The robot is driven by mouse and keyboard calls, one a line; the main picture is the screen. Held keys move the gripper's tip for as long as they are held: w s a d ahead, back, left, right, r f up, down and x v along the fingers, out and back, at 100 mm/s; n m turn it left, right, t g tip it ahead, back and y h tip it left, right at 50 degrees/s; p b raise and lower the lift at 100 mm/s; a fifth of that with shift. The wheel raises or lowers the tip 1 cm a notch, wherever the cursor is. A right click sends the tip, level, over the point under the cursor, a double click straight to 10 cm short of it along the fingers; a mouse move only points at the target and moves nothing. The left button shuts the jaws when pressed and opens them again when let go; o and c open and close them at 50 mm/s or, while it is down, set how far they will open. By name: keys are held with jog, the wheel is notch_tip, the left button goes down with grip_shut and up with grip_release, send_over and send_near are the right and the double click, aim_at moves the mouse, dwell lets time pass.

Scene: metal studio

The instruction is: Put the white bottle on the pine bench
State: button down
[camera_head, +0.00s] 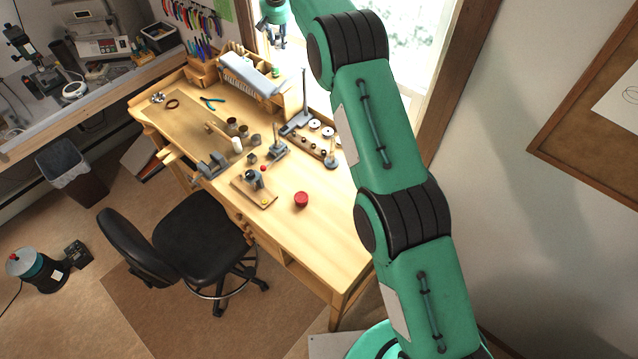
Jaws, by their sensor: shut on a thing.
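The pine bench (333,239) is the light wooden workbench in the middle, with tools at its back and left and a bare front right part. My gripper (276,42) is at the top, high in front of the bright window and beyond the back of the bench, fingers pointing down. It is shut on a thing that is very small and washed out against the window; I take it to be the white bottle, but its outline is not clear.
A red round object (301,199) sits on the bench's front right part, near a small wooden board with a device (254,188). A mallet (225,137), a tray of small weights (318,143) and a wooden organiser (253,80) fill the back. A black chair (200,238) stands in front.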

jog(key=s+r+b, duration=0.5)
jog(key=s, duration=0.7)
jog(key=s+d+f+b, duration=0.2)
jog(key=s+d+b, duration=0.15)
jog(key=s, duration=0.95)
jog(key=s+d+f+b, duration=0.2)
jog(key=s+b, duration=0.2)
jog(key=s, duration=0.8)
jog(key=s+d+f+b, duration=0.2)
jog(key=s+b, duration=0.1)
jog(key=s, duration=1)
notch_tip(320, 180, down, 26)
jog(key=shift+w+d+f+m, duration=0.15)
jog(key=shift+d+f+m, duration=0.1)
jog(key=shift+m, duration=0.15)
jog(key=shift+w+a, duration=0.1)
jog(key=shift+w, duration=0.1)
jog(key=w+a, duration=0.1)
jog(key=w, duration=0.3)
jog(key=w+a+f, duration=0.1)
jog(key=w+a, duration=0.1)
jog(key=w, duration=0.3)
jog(key=w+a, duration=0.1)
jog(key=w, duration=0.4)
jog(key=shift+a+f+b, duration=0.15)
jog(key=shift+a+b, duration=0.05)
jog(key=shift+b, duration=0.15)
jog(key=shift+w, duration=0.15)
